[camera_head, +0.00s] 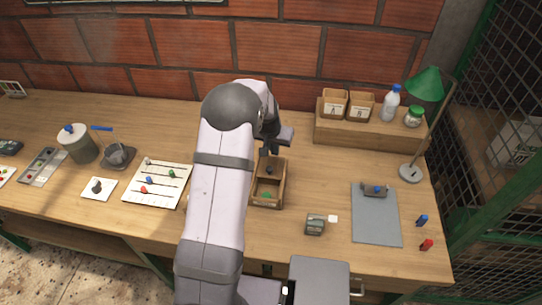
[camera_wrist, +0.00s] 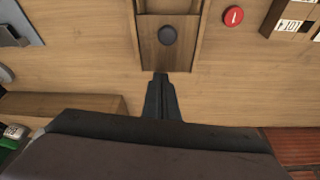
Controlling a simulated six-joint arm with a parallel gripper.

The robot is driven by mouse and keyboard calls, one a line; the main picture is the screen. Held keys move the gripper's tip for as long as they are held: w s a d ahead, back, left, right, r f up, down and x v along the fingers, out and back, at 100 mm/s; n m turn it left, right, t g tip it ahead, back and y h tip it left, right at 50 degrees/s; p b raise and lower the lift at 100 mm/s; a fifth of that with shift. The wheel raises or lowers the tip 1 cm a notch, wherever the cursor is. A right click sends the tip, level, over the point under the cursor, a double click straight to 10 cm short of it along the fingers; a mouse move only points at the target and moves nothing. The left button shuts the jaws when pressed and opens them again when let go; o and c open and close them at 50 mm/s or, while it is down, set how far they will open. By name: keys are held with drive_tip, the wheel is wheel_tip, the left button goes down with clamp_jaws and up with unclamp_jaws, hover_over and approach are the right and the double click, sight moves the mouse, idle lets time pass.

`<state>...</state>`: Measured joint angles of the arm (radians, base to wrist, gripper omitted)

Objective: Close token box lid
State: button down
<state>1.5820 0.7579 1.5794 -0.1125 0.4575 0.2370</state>
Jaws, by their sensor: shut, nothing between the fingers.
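The token box (camera_head: 282,188) is a small wooden tray on the bench, right of my arm in the head view. Its wooden lid panel (camera_wrist: 151,54) has a dark round knob (camera_wrist: 167,35) and lies between the side rails. The lid covers the wall-side part of the box. The front part is open, with a green token (camera_head: 266,195) inside. My gripper (camera_wrist: 160,76) is shut and empty, its tips at the lid's wall-side edge in the wrist view. I cannot tell whether they touch it. In the head view my gripper (camera_head: 269,150) is just behind the box.
A wooden shelf (camera_head: 345,133) with two small boxes, a bottle and a green-capped jar stands at the back right. A small grey device (camera_head: 315,226) and a grey mat (camera_head: 376,225) lie right of the box. A white peg board (camera_head: 146,196) is at left.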

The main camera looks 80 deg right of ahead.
sight(273, 165)
drive_tip(key=a, duration=0.1)
drive_tip(key=a+p, duration=0.1)
drive_tip(key=shift+w+a+f, duration=0.1)
drive_tip(key=shift+w+a, duration=0.1)
drive_tip(key=shift+a, duration=0.15)
drive_tip(key=shift+w+a+f+p, duration=0.1)
drive_tip(key=shift+a+f+p, duration=0.25)
drive_tip(key=shift+a, duration=0.2)
drive_tip(key=a+b, duration=0.3)
drive_tip(key=a, duration=0.5)
drive_tip(key=shift+a, duration=0.4)
drive_tip(key=d+r+p, duration=0.2)
drive_tip(key=d, duration=0.2)
drive_tip(key=b+v, duration=0.2)
drive_tip(key=v, duration=0.7)
drive_tip(key=shift+s, duration=0.25)
